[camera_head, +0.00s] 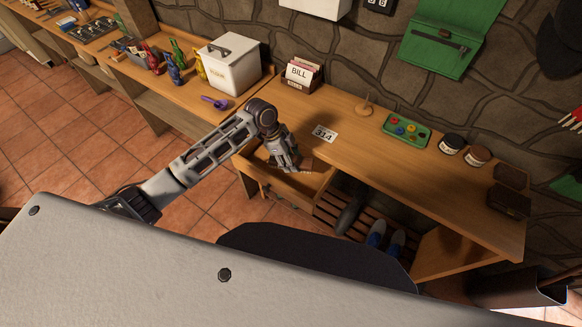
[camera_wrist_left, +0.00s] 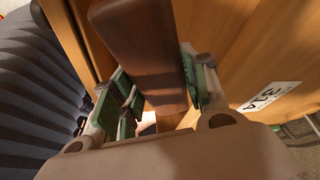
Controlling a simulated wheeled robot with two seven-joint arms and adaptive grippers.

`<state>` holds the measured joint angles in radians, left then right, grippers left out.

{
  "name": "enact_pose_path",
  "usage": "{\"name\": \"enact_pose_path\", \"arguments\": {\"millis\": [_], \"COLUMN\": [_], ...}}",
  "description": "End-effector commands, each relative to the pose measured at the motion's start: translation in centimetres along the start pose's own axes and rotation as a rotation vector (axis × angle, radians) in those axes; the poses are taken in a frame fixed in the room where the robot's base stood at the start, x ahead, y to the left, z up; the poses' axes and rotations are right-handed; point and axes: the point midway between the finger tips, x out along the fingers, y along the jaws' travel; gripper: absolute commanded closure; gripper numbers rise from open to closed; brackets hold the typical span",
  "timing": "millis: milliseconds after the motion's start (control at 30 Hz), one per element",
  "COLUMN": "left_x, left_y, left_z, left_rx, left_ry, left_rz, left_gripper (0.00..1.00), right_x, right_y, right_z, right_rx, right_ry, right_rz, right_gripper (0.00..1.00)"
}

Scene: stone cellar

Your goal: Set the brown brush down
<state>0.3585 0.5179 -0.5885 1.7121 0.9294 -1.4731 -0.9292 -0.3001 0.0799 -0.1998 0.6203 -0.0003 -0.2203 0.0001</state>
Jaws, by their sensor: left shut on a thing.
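The brown brush (camera_wrist_left: 148,45) is between the green-padded fingers of my left gripper (camera_wrist_left: 160,95) in the left wrist view, its smooth wooden back toward the camera. In the head view my left gripper (camera_head: 287,162) points down over the open drawer (camera_head: 318,187) at the front of the desk. It is shut on the brush, and only a small brown part of the brush (camera_head: 305,164) shows beside the fingers. The brush's underside is hidden. I cannot tell whether it touches the drawer. My right gripper is not in view.
On the desk (camera_head: 355,152) are a card marked 314 (camera_head: 325,134), a green tray (camera_head: 407,139) of coloured pieces, two jars (camera_head: 452,143), dark boxes (camera_head: 509,200) and a BILL holder (camera_head: 302,75). A white bin (camera_head: 232,72) stands left. The desktop middle is clear.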

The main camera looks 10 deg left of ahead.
Motion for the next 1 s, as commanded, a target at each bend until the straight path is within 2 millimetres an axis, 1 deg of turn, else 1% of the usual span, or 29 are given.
{"name": "enact_pose_path", "arguments": {"millis": [100,200,533,633,900,1000], "left_x": [1.2,1.7,1.8,2.2,4.6,5.1], "left_y": [0.0,0.0,0.0,0.0,0.1,0.1], "left_z": [0.5,0.8,0.8,0.9,1.9,2.1], "left_rx": [0.000,0.000,0.000,-0.001,-0.002,0.000], "left_ry": [0.000,-0.001,0.000,0.000,0.000,-0.001], "left_rz": [-0.001,-0.001,-0.002,-0.001,0.000,-0.002], "left_gripper": [0.78,0.78,0.78,0.78,0.78,0.78], "right_x": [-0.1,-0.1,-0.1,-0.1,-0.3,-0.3], "right_y": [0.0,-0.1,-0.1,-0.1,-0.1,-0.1], "right_z": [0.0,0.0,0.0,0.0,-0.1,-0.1], "right_rx": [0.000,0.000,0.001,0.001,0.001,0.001], "right_ry": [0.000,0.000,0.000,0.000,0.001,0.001], "right_rz": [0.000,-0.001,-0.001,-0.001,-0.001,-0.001], "right_gripper": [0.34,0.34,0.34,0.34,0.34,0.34]}}
